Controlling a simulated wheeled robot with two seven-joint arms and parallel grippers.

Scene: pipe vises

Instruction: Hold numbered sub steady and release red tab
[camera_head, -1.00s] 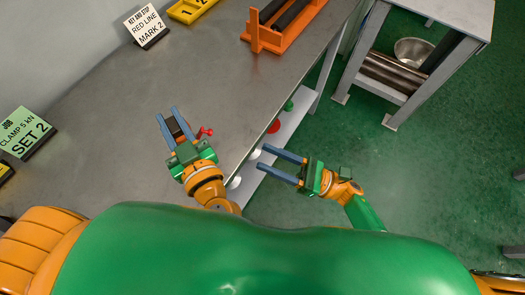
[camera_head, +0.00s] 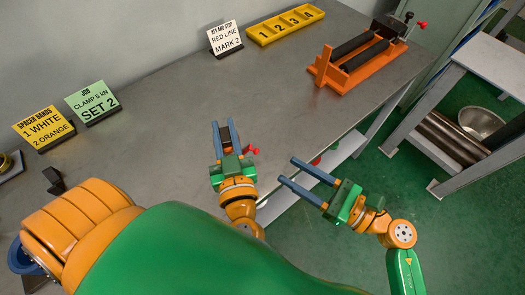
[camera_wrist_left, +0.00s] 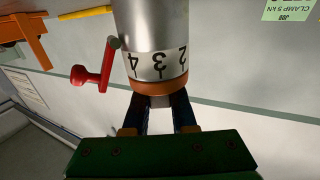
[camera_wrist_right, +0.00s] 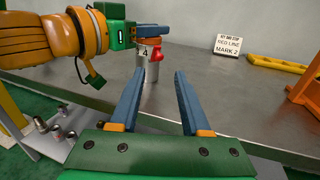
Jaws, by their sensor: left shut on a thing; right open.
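The numbered sub is a grey metal cylinder (camera_wrist_left: 150,20) with a white band of digits and an orange ring, seen close in the left wrist view. It stands upright on the bench in the right wrist view (camera_wrist_right: 151,72), its "4" showing. A red tab (camera_wrist_left: 90,78) sticks out from its side; it also shows in the right wrist view (camera_wrist_right: 156,55) and the head view (camera_head: 252,150). My left gripper (camera_head: 222,130) is shut on the sub near its orange ring. My right gripper (camera_head: 287,170) is open and empty, pointing at the sub, apart from the tab.
Behind stand a red line sign (camera_head: 226,38), a yellow numbered tray (camera_head: 285,25), a green clamp sign (camera_head: 92,102) and a yellow spacer sign (camera_head: 44,128). An orange roller stand (camera_head: 350,72) is at the far right. The bench (camera_head: 165,110) is clear around the sub.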

